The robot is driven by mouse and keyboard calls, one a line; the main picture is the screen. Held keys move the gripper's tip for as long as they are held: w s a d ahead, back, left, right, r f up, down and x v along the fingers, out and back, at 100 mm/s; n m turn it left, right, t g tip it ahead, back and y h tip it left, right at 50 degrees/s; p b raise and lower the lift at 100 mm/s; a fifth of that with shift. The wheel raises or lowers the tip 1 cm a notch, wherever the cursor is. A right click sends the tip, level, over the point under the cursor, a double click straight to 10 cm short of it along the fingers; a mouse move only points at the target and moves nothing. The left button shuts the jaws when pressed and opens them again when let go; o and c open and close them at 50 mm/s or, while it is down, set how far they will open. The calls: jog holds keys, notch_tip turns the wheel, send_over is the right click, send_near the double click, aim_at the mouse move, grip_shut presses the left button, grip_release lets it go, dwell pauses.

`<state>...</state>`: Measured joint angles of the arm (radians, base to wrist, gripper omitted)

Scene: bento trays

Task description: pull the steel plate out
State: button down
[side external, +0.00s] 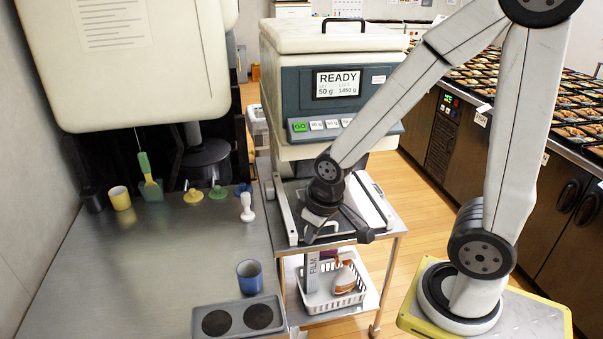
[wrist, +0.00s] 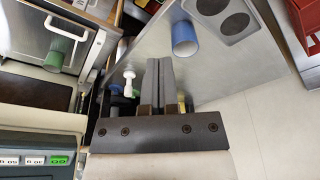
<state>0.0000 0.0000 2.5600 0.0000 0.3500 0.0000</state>
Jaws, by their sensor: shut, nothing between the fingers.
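A flat steel plate (side external: 352,203) appears to lie in the pale-railed bay at the front of the READY machine; my wrist hides much of it. In the wrist view, a steel panel with a pale handle (wrist: 70,27) shows at the upper left; I cannot tell whether it is the same plate. My gripper (side external: 310,238) hangs over the front of the bay, small and partly hidden in the side view. In the wrist view its two grey fingers (wrist: 159,62) are shut together with nothing between them. They appear apart from the handle.
The steel counter (side external: 110,270) at left holds a blue cup (side external: 249,276), a white stamp-like tool (side external: 246,208), a yellow cup (side external: 120,197) and a two-well grey block (side external: 238,317). The READY machine (side external: 335,90) stands behind my wrist. A white basket (side external: 347,296) sits on the shelf below.

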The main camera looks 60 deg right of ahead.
jog(key=c, duration=1.3)
grip_release()
jog(key=o, duration=0.7)
jog(key=shift+w+d, duration=0.1)
jog(key=w+d+f+n+h, duration=0.1)
jog(key=w+d+f+n, duration=0.45)
jog(key=w+d, duration=0.55)
jog(key=d+f+n, duration=0.1)
jog(key=d+f, duration=0.2)
jog(key=d, duration=0.2)
jog(key=d+f+n, duration=0.1)
jog(key=d+f, duration=0.2)
jog(key=d, duration=0.2)
jog(key=d+f+n+g, duration=0.1)
jog(key=d+f, duration=0.2)
jog(key=d, duration=0.1)
jog(key=shift+w+d+f+n+h, duration=0.25)
jog(key=shift+w+d+f+h, duration=0.05)
jog(key=shift+w+d, duration=0.1)
jog(key=shift+w+d+f, duration=0.15)
jog(key=shift+f, duration=1.1)
jog(key=shift+w+d+f, duration=0.2)
jog(key=shift+f, duration=1.05)
jog(key=shift+w+d+f, duration=0.15)
jog(key=shift+f, duration=1.1)
